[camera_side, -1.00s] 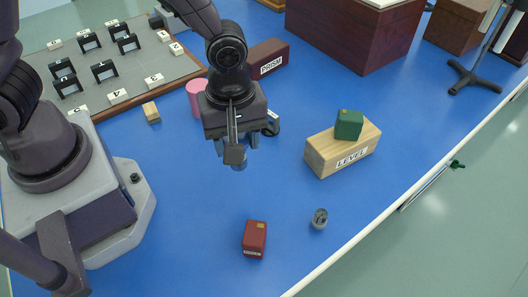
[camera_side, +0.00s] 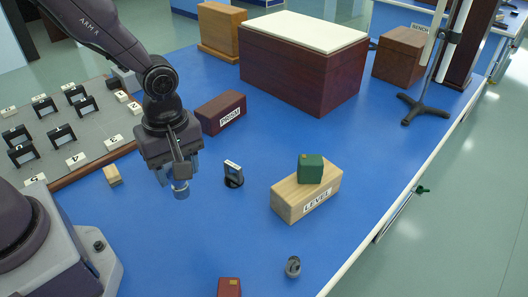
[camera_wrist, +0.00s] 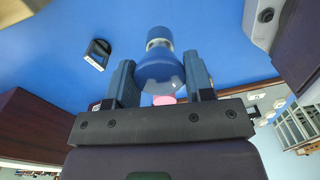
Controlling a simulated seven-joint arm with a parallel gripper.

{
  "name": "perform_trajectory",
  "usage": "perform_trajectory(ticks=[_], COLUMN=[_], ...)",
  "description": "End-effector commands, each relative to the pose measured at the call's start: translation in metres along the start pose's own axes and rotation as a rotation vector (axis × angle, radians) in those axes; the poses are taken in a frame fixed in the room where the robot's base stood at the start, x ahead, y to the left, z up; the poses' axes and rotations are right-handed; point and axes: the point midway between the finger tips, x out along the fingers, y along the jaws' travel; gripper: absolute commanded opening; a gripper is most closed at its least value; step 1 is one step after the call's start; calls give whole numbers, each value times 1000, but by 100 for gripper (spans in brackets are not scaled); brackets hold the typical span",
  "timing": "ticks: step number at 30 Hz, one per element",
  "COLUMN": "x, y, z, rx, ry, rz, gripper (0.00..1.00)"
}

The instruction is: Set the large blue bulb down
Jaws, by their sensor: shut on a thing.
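The large blue bulb (camera_wrist: 160,66) is held between the two fingers of my gripper (camera_wrist: 158,75) in the wrist view. In the side view my gripper (camera_side: 180,168) points down, and the bulb (camera_side: 181,190) shows below it, seemingly above the blue table. A bit of a pink thing (camera_wrist: 163,99) shows just behind the bulb's rounded end in the wrist view. The pink thing is hidden behind my gripper in the side view.
A black-framed piece (camera_side: 233,175) stands right of my gripper. The wooden LEVEL block (camera_side: 306,195) carries a green box (camera_side: 311,168). The PRISM box (camera_side: 220,112) is behind. A small wooden block (camera_side: 113,174) and the numbered board (camera_side: 60,137) are left.

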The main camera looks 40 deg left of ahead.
Motion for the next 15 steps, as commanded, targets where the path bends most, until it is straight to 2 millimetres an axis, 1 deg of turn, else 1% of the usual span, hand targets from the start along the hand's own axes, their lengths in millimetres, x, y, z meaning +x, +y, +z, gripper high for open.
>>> perform_trajectory(ticks=[1,3,6,10,12,15], x=[2,2,2,-3,-8,-20], y=[22,49,84,118,131,144], z=[-14,-32,-58,-82,-87,-88], rx=[-27,-40,-36,8,43,106], ry=[0,-2,-3,-4,-4,-4], rz=[0,3,10,24,34,51], gripper=[24,24,24,24,24,24])
